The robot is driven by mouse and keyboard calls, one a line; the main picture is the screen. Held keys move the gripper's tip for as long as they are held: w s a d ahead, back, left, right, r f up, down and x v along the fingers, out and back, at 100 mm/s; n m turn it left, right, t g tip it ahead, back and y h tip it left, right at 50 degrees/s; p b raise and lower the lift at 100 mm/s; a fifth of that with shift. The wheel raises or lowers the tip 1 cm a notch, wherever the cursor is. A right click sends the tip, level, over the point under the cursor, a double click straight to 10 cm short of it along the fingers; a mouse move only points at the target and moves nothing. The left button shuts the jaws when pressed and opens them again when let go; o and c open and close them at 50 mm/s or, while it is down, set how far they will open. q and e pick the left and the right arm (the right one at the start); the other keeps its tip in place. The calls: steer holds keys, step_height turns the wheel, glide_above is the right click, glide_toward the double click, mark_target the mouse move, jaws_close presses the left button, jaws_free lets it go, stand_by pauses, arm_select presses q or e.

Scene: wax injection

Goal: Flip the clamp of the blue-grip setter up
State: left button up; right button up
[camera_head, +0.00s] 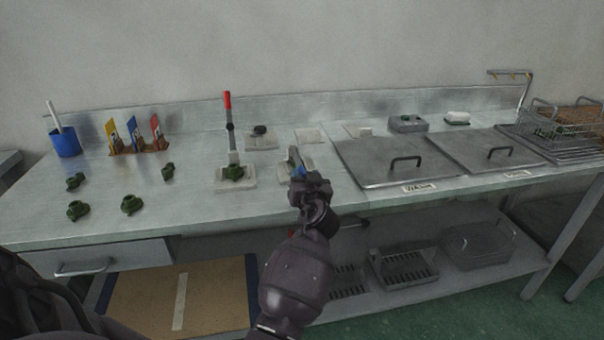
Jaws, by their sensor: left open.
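The blue-grip setter (284,172) stands on the bench near the middle. A grey lever part shows above it, with a bit of blue beside my gripper. My left gripper (299,175) is at the setter, over its right part and close to the blue grip; it is open. It hides much of the setter and clamp, and I cannot tell whether the fingers touch the grip. My right gripper is not in view.
A second setter (236,186) with an upright red-grip lever (228,107) stands just left, holding a green part. Several green parts (131,204) lie further left. A blue cup (66,143) and coloured tools (133,128) stand behind. Lidded wells (372,172) lie right.

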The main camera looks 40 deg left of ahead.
arm_select(q)
steer(key=shift+w+a, duration=0.15)
steer(key=shift+w, duration=0.05)
stand_by(0.3)
jaws_close()
